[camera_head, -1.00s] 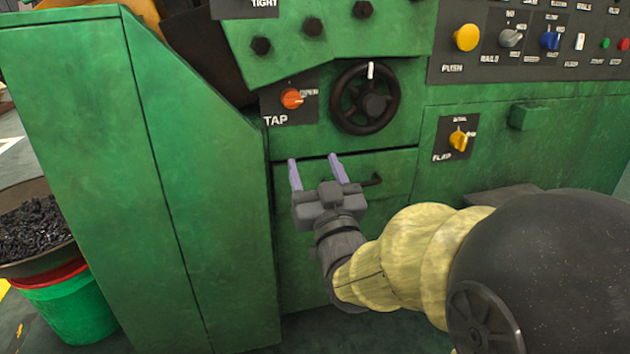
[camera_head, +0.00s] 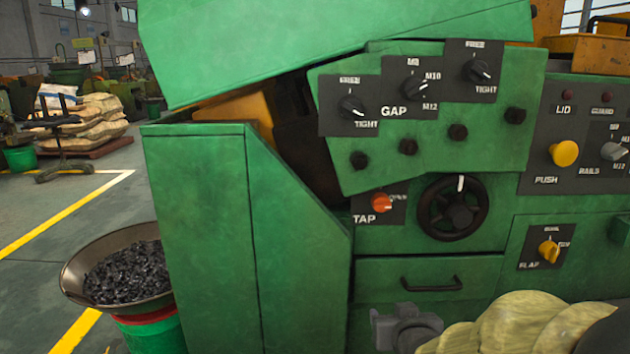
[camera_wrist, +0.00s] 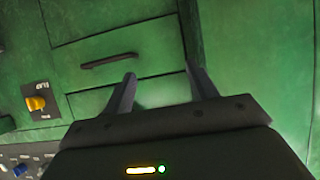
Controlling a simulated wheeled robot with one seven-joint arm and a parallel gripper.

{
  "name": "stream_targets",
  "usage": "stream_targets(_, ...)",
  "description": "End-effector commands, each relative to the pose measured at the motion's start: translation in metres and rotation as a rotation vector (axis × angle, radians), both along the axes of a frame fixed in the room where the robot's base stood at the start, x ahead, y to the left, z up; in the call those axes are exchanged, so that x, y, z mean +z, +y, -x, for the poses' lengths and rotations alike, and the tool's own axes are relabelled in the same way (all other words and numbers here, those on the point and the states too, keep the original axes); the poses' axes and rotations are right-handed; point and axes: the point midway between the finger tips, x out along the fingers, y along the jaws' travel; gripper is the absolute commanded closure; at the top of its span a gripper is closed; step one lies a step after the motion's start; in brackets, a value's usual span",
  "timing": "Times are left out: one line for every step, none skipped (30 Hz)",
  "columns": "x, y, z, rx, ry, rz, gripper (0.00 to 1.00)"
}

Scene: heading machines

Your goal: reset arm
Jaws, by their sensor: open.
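My gripper (camera_head: 402,322) shows at the bottom of the head view, partly cut off by the frame edge, in front of the green machine (camera_head: 205,230) and below its drawer handle (camera_head: 431,284). In the wrist view the two fingers of my gripper (camera_wrist: 163,90) are spread apart with nothing between them. Beyond them are green panels and the dark drawer handle (camera_wrist: 109,61). I cannot tell the exact gap between the fingertips and the panels.
The machine front carries a black handwheel (camera_head: 453,207), an orange TAP knob (camera_head: 381,203), a yellow FLAP knob (camera_head: 549,251) and a yellow push button (camera_head: 564,153). A bowl of dark metal parts (camera_head: 125,268) stands at left. Floor (camera_head: 45,225) is open farther left.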

Motion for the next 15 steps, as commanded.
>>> stream_targets(0.007, 0.000, 0.008, 0.000, 0.080, 0.000, 0.42)
stream_targets(0.003, 0.000, 0.014, 0.000, 0.131, -0.001, 0.42)
stream_targets(0.000, 0.000, 0.022, 0.000, 0.200, -0.002, 0.42)
stream_targets(-0.003, 0.001, 0.028, 0.000, 0.250, -0.002, 0.42)
stream_targets(-0.005, 0.001, 0.035, -0.001, 0.301, -0.002, 0.42)
stream_targets(-0.007, 0.001, 0.045, -0.001, 0.366, -0.002, 0.42)
stream_targets(-0.008, 0.001, 0.052, 0.000, 0.412, -0.002, 0.42)
stream_targets(-0.010, 0.001, 0.059, -0.002, 0.456, -0.002, 0.42)
stream_targets(-0.011, 0.001, 0.068, -0.003, 0.510, -0.001, 0.42)
stream_targets(-0.011, 0.001, 0.075, -0.002, 0.551, -0.002, 0.42)
stream_targets(-0.012, 0.001, 0.081, -0.002, 0.588, -0.004, 0.42)
stream_targets(-0.011, 0.002, 0.090, -0.001, 0.636, -0.004, 0.42)
stream_targets(-0.011, 0.002, 0.096, -0.001, 0.671, -0.004, 0.42)
stream_targets(-0.010, 0.002, 0.102, -0.001, 0.704, -0.005, 0.42)
stream_targets(-0.009, 0.002, 0.111, -0.002, 0.748, -0.005, 0.42)
